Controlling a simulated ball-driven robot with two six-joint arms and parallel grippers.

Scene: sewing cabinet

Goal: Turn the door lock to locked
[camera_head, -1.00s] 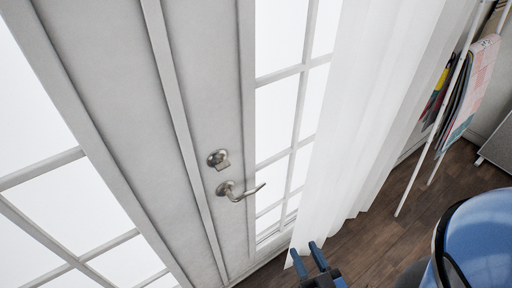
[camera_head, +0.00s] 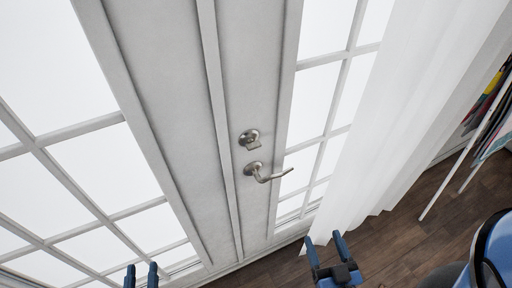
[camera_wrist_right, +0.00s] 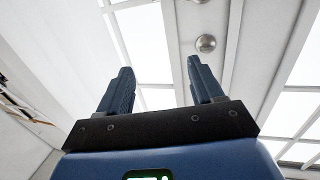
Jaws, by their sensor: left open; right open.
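The door lock (camera_head: 249,138) is a round silver fitting with a small thumb-turn on the grey-white door (camera_head: 185,120). The door handle (camera_head: 265,173), a silver lever pointing right, sits just below it. My right gripper (camera_head: 325,240) is open and empty, below and to the right of the handle, apart from the door. In the right wrist view its open fingers (camera_wrist_right: 158,85) point up, and a round silver knob-like fitting (camera_wrist_right: 206,43) shows beyond the right finger. My left gripper (camera_head: 141,272) is open and empty at the bottom edge, lower left of the lock.
A white curtain (camera_head: 390,120) hangs to the right of the door over glass panes. A white rack (camera_head: 455,175) with hanging cloth stands at the far right. The wooden floor (camera_head: 400,240) is visible at lower right. The space before the lock looks clear.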

